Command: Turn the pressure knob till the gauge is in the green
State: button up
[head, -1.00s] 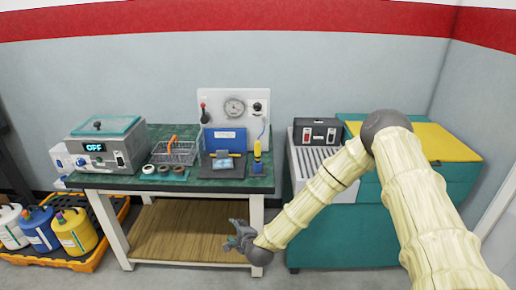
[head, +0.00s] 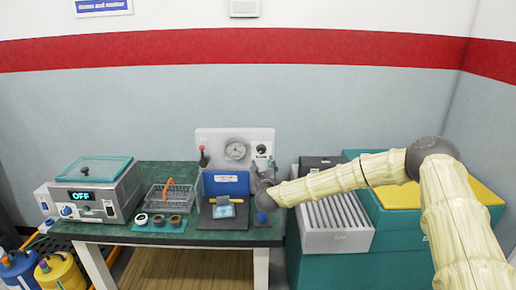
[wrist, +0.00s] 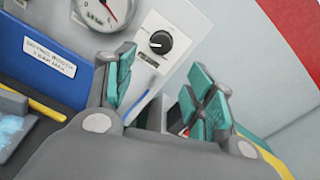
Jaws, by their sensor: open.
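The pressure knob (wrist: 161,42) is a black round dial with a pale pointer mark on a white panel (wrist: 185,25). In the head view the knob (head: 262,149) sits at the panel's upper right. The round gauge (wrist: 101,12) is left of the knob, cut off by the top edge in the wrist view; it shows whole in the head view (head: 236,149), too small to read. My gripper (wrist: 158,92) is open and empty, its teal-padded fingers apart in front of the panel, below the knob in the wrist view and not touching it. In the head view my gripper (head: 262,175) hides the panel's lower right.
A blue board (head: 226,184) stands left of my gripper. A red-tipped lever (head: 202,155) is at the panel's left. A wire basket (head: 171,196), rings (head: 158,220) and a bath reading OFF (head: 95,190) share the green bench. A grey ribbed unit (head: 335,222) lies right.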

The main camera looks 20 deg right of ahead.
aim_at(262, 151)
jog(key=p+x, duration=0.1)
jog(key=x, duration=0.2)
jog(key=p+x, duration=0.1)
jog(key=x, duration=0.2)
jog(key=r+p+x, duration=0.1)
jog(key=p+x, duration=0.1)
jog(key=x, duration=0.1)
jog(key=shift+w, duration=0.2)
jog(key=shift+w+d+f, duration=0.1)
jog(key=shift+w+f, duration=0.05)
jog(key=shift+w, duration=0.3)
jog(key=shift+w+d+f, duration=0.1)
jog(key=shift+w, duration=0.3)
jog(key=shift+r, duration=0.15)
jog(key=c, duration=1)
